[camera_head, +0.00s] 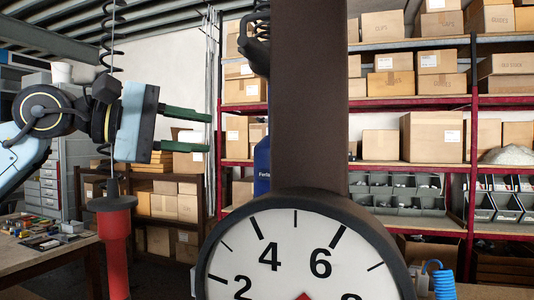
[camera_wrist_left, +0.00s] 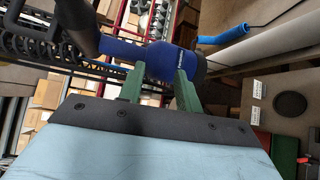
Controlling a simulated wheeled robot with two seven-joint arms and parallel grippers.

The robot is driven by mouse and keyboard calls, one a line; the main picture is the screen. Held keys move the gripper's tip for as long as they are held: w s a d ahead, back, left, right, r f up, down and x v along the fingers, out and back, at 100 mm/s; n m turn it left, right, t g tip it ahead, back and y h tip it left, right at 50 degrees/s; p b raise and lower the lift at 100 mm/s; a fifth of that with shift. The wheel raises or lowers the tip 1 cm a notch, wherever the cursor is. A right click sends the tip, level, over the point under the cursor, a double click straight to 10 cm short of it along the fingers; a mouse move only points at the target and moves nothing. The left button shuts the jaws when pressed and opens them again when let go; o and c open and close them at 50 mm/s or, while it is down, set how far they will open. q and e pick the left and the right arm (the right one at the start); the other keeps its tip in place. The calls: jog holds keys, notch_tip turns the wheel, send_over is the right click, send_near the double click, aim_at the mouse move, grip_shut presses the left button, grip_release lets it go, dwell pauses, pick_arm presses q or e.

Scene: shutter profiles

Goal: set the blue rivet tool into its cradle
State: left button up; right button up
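The blue rivet tool (camera_head: 262,165) hangs upright below a coiled black cable, partly hidden behind a dark column. In the left wrist view the blue tool (camera_wrist_left: 155,60) lies across, just beyond my green fingertips. My left gripper (camera_head: 210,132) comes in from the left with its two green fingers apart and nothing between them. It points right toward the tool, with a gap between fingertips and tool in the head view. The left gripper also shows in the wrist view (camera_wrist_left: 159,82). I cannot make out the cradle. My right gripper is not in view.
A large dial gauge (camera_head: 300,255) on the dark column (camera_head: 309,100) blocks the front middle. A red tool (camera_head: 115,240) hangs at left, below my left gripper. A cluttered bench (camera_head: 50,262) stands at lower left. Shelves with cartons (camera_head: 432,137) fill the back.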

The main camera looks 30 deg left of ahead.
aim_at(259, 15)
pick_arm(q)
jog(key=shift+s+a, duration=0.1)
jog(key=shift+s, duration=0.05)
jog(key=shift+r, duration=0.1)
dwell(0.3)
notch_tip(259, 15, up, 23)
jog(key=n+p, duration=0.6)
jog(key=n, duration=3)
jog(key=p+x, duration=0.1)
jog(key=x, duration=0.8)
jog(key=p+x, duration=0.1)
jog(key=x, duration=0.3)
jog(key=shift+w+a+f+p, duration=0.15)
jog(key=shift+w+f+p, duration=0.1)
jog(key=shift+p, duration=0.1)
